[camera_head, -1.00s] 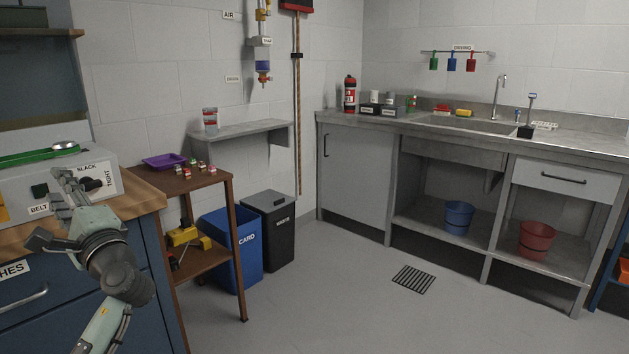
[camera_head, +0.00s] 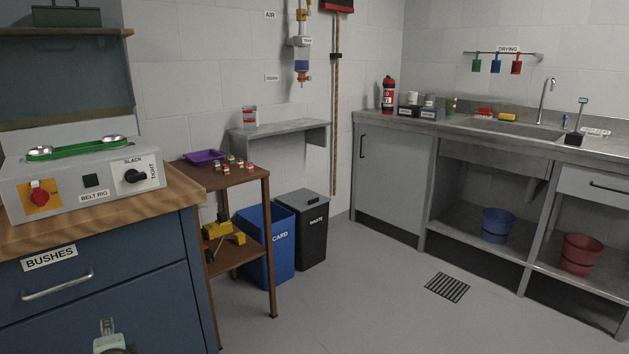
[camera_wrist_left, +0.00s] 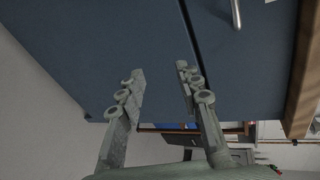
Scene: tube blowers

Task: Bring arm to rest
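My left gripper (camera_wrist_left: 160,72) shows in the left wrist view with its two fingers spread apart and nothing between them. The blue drawer cabinet (camera_wrist_left: 120,35) lies beyond the fingertips; I cannot tell the exact gap. In the head view only a small pale part of my left arm shows at the bottom edge, in front of the blue cabinet (camera_head: 120,290). My right gripper is in neither view.
The belt rig (camera_head: 95,185) stands on the wooden worktop (camera_head: 100,222). A brown shelf cart (camera_head: 225,180) stands beside the cabinet, with a blue card bin (camera_head: 265,255) and a black waste bin (camera_head: 312,235) to its right. The grey floor ahead is mostly clear.

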